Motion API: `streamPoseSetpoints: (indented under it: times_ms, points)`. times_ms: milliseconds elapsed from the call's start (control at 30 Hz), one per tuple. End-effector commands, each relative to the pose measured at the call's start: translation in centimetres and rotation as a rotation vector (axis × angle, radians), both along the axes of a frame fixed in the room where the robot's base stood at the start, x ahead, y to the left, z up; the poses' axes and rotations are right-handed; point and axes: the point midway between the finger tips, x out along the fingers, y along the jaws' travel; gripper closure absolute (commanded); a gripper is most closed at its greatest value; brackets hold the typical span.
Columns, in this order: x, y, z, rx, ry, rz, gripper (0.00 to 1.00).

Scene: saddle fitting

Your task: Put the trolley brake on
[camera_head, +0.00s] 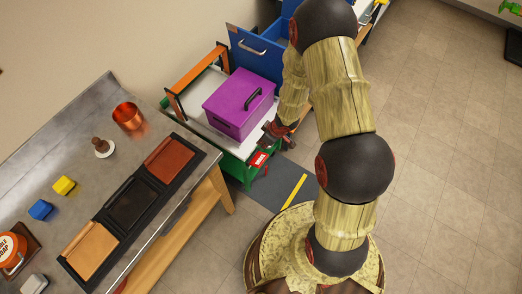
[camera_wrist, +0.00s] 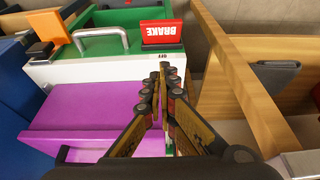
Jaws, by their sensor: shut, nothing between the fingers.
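The trolley (camera_head: 232,168) is green with a white top, and its green end also shows in the wrist view (camera_wrist: 85,70). Its brake (camera_head: 259,158) is a red tab. In the wrist view the brake (camera_wrist: 160,33) reads BRAKE upside down, with an OFF label beside it on the white edge. My gripper (camera_wrist: 162,68) is shut and empty, its fingertips close to the OFF label and the red tab. I cannot tell whether they touch. In the head view my gripper (camera_head: 270,135) is at the trolley's near right corner, beside the purple box.
The purple box (camera_head: 238,102) with a dark handle sits on the trolley. An orange bar (camera_head: 196,80) stands at its left end. A blue drawer unit (camera_head: 262,52) is behind. A metal-topped workbench (camera_head: 60,150) stands left. Open floor (camera_head: 440,150) lies right.

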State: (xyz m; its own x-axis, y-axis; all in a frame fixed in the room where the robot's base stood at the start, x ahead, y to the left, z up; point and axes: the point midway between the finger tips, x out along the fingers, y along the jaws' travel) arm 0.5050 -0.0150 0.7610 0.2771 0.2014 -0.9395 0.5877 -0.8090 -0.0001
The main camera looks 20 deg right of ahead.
Motion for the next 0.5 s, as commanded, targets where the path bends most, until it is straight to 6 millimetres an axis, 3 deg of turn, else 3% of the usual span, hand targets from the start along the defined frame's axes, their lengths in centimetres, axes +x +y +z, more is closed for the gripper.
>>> streamPoseSetpoints:
  times_ms: [500]
  points:
    - [2.5,1.9,-9.0,0.0,0.001,0.001,1.0]
